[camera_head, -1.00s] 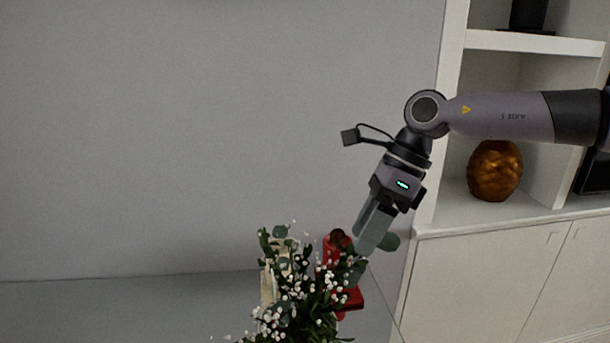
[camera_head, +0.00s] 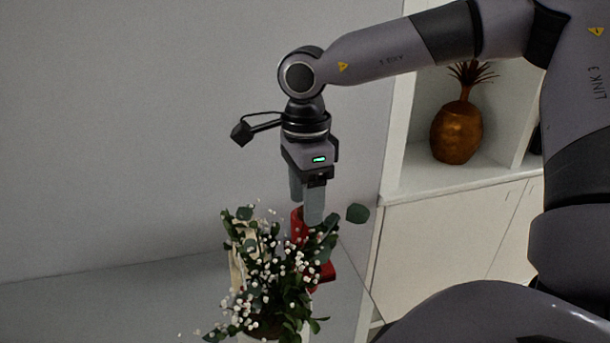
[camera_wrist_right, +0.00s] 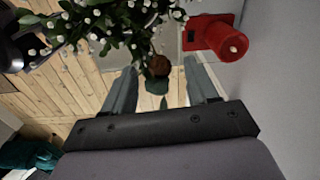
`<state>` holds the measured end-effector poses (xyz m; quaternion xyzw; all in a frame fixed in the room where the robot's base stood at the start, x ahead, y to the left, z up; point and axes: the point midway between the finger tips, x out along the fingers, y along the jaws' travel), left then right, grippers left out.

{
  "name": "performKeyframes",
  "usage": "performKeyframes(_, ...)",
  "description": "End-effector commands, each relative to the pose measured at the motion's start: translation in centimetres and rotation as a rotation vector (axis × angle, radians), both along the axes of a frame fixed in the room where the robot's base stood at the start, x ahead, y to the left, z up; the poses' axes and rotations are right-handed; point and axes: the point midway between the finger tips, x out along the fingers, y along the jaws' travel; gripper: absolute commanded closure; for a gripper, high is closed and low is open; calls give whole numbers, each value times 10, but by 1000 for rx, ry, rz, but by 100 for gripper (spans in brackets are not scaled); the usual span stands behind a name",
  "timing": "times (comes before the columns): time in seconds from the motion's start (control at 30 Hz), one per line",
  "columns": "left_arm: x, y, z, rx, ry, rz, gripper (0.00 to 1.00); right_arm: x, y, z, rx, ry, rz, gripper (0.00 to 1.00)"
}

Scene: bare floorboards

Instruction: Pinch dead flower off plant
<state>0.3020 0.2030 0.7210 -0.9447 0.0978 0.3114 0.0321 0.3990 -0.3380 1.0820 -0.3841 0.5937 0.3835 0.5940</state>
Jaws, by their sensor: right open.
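The plant (camera_head: 268,278), a leafy bunch with small white blossoms, stands at the bottom middle of the head view. It also shows at the upper left of the right wrist view (camera_wrist_right: 100,28). A brown, round, withered-looking flower head (camera_wrist_right: 158,65) appears between the two fingers in the right wrist view. In the head view it is hidden behind my fingers. My right gripper (camera_head: 305,208) points down at the plant's upper right side, open, with its fingers around the brown head in the picture. I cannot tell whether they touch it. My left gripper is not in view.
A red object (camera_wrist_right: 215,38) with a round knob is close beside the plant, behind it in the head view. A white shelf unit with a copper pineapple ornament (camera_head: 457,132) stands at the right. The grey wall at the left is bare.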

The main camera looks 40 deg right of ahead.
Motion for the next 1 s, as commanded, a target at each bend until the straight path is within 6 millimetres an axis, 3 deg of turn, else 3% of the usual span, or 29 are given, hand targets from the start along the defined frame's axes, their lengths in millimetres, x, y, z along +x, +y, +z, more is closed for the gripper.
performKeyframes(0.37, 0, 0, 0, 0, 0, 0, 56, 0, 0, -7, 1, 1, -1, 45)
performKeyframes(0.53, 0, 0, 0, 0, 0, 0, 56, 0, 0, -7, 1, 0, -1, 100)
performKeyframes(1.0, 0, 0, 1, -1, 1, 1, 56, 0, 0, -6, 2, -1, -1, 100)
